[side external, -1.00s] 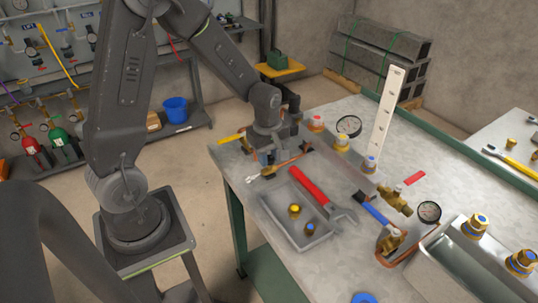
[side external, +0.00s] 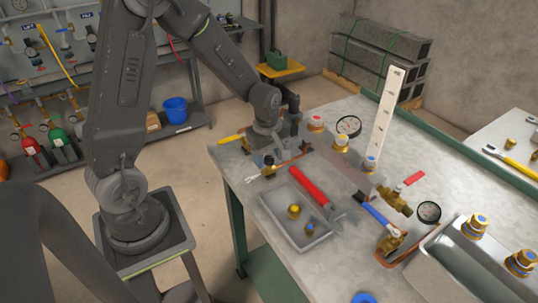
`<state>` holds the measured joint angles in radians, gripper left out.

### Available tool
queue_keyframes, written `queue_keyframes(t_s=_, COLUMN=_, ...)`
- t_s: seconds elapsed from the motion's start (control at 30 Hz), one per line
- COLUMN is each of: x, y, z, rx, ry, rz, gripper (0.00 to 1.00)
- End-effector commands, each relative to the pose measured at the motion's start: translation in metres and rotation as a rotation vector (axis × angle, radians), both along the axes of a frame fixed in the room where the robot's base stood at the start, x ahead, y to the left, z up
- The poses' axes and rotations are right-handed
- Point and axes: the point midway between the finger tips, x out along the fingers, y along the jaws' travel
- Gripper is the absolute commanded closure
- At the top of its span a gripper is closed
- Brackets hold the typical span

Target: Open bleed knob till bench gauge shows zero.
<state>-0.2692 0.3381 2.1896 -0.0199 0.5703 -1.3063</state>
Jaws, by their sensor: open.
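Three capped knobs stand in a row on the bench: a red-topped knob (side external: 316,123), a yellow-topped knob (side external: 341,143) and a blue-topped knob (side external: 370,163). I cannot tell which is the bleed knob. A round white-faced gauge (side external: 349,126) stands behind the row, and a second gauge (side external: 429,211) lies farther right by brass fittings. Their needles are too small to read. My gripper (side external: 272,150) is open and points down at the bench's left end, left of the knobs and apart from them. My wrist partly hides its fingers.
A blue-handled tool (side external: 377,217) and brass valve (side external: 391,240) lie to the right. A tall white strip (side external: 387,115) stands behind the knobs. The bench's back right is mostly clear.

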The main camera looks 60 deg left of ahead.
Motion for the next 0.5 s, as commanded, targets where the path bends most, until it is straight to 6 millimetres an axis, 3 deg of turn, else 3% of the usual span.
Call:
queue_keyframes(t_s=0.27, x=0.000, y=0.000, z=0.016, rx=0.001, ry=-0.004, rz=0.000, gripper=0.43)
queue_keyframes(t_s=0.5, x=-0.002, y=0.000, z=0.068, rx=0.002, ry=-0.007, rz=0.000, gripper=0.43)
